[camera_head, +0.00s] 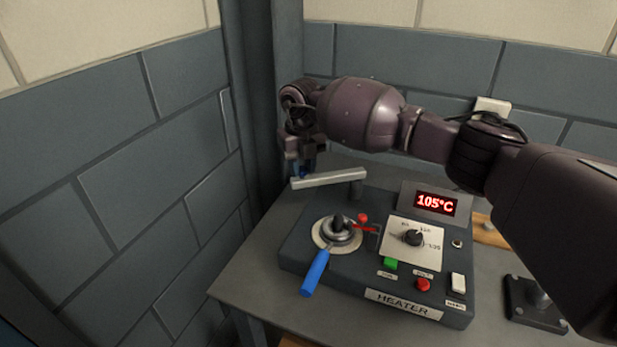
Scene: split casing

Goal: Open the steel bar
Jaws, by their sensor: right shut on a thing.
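The steel bar (329,180) is a light grey flat bar above the back left of the heater box (350,267). It runs from the left to a dark post (357,187) at its right end. My right gripper (302,166) points down at the bar's left end, just behind it. My left gripper is not in view.
The box carries a blue-handled lever (315,272), a small red lever (363,220), a dial (413,238), buttons and a display (436,203) reading 105°C. Walls stand close at left and behind. A dark bracket (536,303) sits on the grey table (252,276) at right.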

